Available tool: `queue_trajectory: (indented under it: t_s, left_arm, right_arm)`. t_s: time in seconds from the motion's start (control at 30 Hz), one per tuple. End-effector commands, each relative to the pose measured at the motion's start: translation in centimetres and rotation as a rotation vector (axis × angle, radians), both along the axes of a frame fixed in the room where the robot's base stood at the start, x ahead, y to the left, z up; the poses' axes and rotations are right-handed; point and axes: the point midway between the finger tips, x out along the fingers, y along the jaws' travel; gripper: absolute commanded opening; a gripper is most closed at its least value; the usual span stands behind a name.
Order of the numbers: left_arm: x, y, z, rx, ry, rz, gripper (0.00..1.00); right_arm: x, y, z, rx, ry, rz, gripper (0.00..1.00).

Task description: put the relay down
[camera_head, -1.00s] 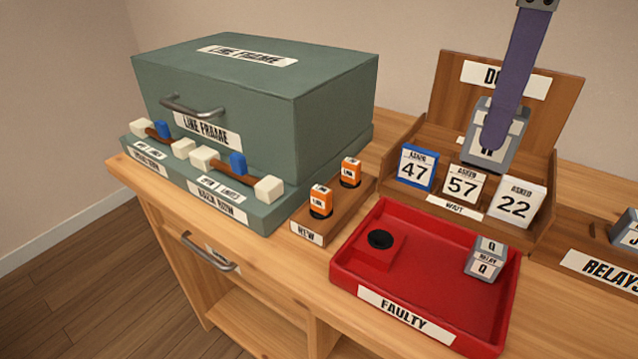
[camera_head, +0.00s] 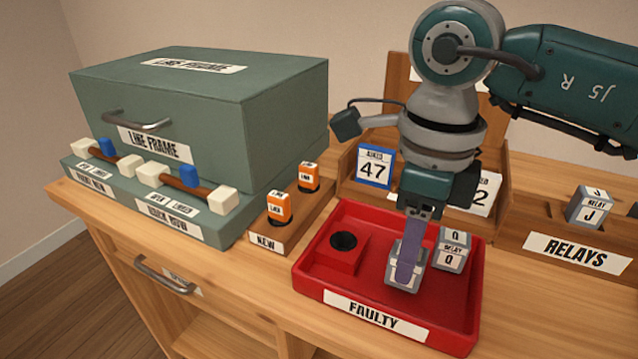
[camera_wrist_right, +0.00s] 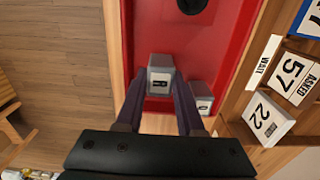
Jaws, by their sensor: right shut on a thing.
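My right gripper (camera_head: 409,270) reaches down into the red tray (camera_head: 455,318) labelled FAULTY and is shut on a grey relay (camera_head: 392,274). In the right wrist view the relay (camera_wrist_right: 160,76) sits between the two purple fingers (camera_wrist_right: 158,88). It is over the tray's floor, right of the red block with a black round top (camera_head: 344,241). I cannot tell whether its underside touches the floor. A second relay, marked Q (camera_head: 452,252), stands just to its right; it also shows in the right wrist view (camera_wrist_right: 201,98). My left gripper is out of view.
Behind the tray are cards in a WAIT rack, including blue 47 (camera_head: 375,167); my arm partly hides the others. The NEW stand (camera_head: 268,240) with two orange parts is left of the tray. The RELAYS rack (camera_head: 575,255) with relay J is right. The tray's front middle is clear.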

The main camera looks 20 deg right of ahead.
Motion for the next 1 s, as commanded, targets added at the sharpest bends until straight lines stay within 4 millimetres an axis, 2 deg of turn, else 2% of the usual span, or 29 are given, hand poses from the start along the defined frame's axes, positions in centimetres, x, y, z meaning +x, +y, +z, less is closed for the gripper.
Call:
queue_trajectory:
  t_s: [0.03,0.1,0.47,0.5,0.73,1.0]
  left_arm:
    - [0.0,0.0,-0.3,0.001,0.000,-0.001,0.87]
    - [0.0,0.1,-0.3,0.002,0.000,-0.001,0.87]
    - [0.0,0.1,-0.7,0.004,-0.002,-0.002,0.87]
    - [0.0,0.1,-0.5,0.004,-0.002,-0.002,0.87]
    - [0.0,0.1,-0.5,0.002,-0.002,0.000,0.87]
    - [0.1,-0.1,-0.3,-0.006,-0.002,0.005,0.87]
  right_arm:
    - [-0.1,0.1,-1.0,0.002,0.003,-0.001,0.00]
    - [-0.1,0.1,-1.6,0.001,0.001,0.000,0.00]
    - [0.0,0.0,-2.0,0.000,-0.001,0.001,0.00]
    - [0.0,0.0,-1.9,0.000,0.000,0.001,0.41]
    - [0.0,0.0,-1.8,0.000,0.000,0.000,0.67]
    - [0.0,0.0,-1.6,0.001,-0.001,0.000,0.67]
